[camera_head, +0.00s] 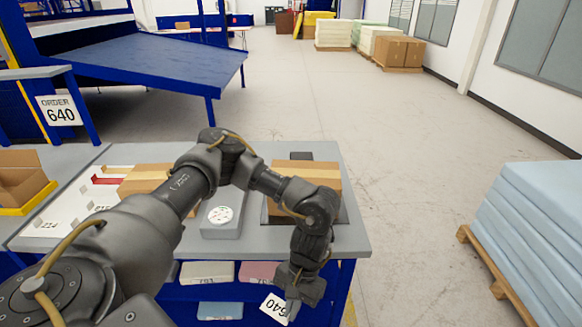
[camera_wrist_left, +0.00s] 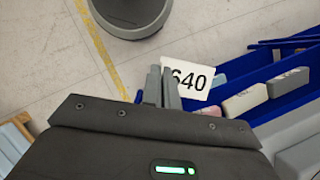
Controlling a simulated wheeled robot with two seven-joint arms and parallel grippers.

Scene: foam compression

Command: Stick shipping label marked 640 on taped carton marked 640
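A white shipping label marked 640 (camera_head: 273,306) is at the fingertips of my left gripper (camera_head: 291,300), low in front of the table's front edge. In the left wrist view the fingers (camera_wrist_left: 163,86) are close together on the left edge of the label (camera_wrist_left: 196,82) and cover part of its first digit. A taped carton (camera_head: 322,180) stands at the right end of the grey table, partly hidden behind my left arm. No number shows on its visible faces. Another taped carton (camera_head: 145,180) stands further left, also partly covered by my arm. My right gripper is out of view.
The grey table (camera_head: 345,240) has a grey device with a white round top (camera_head: 221,215) in its middle. Foam blocks (camera_head: 207,272) lie on the blue shelf below. An ORDER 640 sign (camera_head: 59,111) hangs at left. The floor right of the table is clear up to stacked blue foam sheets (camera_head: 545,215).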

